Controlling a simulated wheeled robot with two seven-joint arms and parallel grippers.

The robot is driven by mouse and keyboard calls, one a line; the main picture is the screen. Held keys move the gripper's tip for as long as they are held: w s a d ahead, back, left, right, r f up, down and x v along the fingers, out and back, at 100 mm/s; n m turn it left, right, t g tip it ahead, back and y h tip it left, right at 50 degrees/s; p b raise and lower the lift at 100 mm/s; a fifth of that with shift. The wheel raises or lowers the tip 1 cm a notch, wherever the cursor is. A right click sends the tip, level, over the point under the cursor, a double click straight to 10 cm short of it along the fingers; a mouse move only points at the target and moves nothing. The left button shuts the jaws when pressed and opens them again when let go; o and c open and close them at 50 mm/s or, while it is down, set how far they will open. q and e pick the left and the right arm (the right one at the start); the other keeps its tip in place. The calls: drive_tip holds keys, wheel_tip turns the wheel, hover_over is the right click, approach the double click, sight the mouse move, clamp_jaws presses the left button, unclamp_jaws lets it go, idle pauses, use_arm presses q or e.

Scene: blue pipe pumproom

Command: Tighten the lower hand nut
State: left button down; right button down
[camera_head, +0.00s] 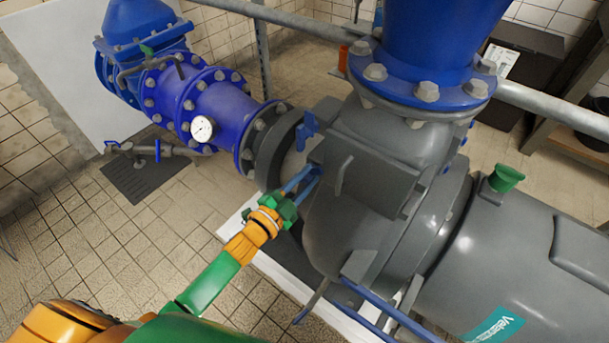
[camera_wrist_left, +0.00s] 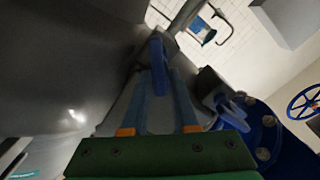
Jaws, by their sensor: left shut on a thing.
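My left gripper (camera_head: 305,180) reaches in from the lower left, its blue fingers against the front of the grey pump housing (camera_head: 345,235). The fingers are shut on the lower hand nut, which the head view mostly hides. In the left wrist view the blue lower hand nut (camera_wrist_left: 157,62) stands between the tips of my left gripper (camera_wrist_left: 160,78). The upper hand nut (camera_head: 308,130), also blue, sits above it beside the square grey cover (camera_head: 365,175) and is untouched. I do not see my right gripper.
A blue flanged pipe (camera_head: 215,105) with a white gauge (camera_head: 202,128) runs back left from the pump. A large blue vertical pipe (camera_head: 430,40) rises above. A grey motor (camera_head: 510,260) fills the right. Tiled floor (camera_head: 120,240) is free at the left.

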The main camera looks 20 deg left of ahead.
use_arm(q)
drive_tip(key=m, duration=0.2)
drive_tip(key=f+m, duration=0.1)
drive_tip(key=m, duration=0.1)
drive_tip(key=shift+d+b, duration=0.2)
drive_tip(key=shift+b, duration=0.15)
drive_tip(key=shift+s+f+m+b, duration=0.15)
drive_tip(key=shift+m+b, duration=0.25)
drive_tip(key=shift+m, duration=1.6)
drive_tip(key=c, duration=0.9)
unclamp_jaws()
drive_tip(key=v, duration=0.7)
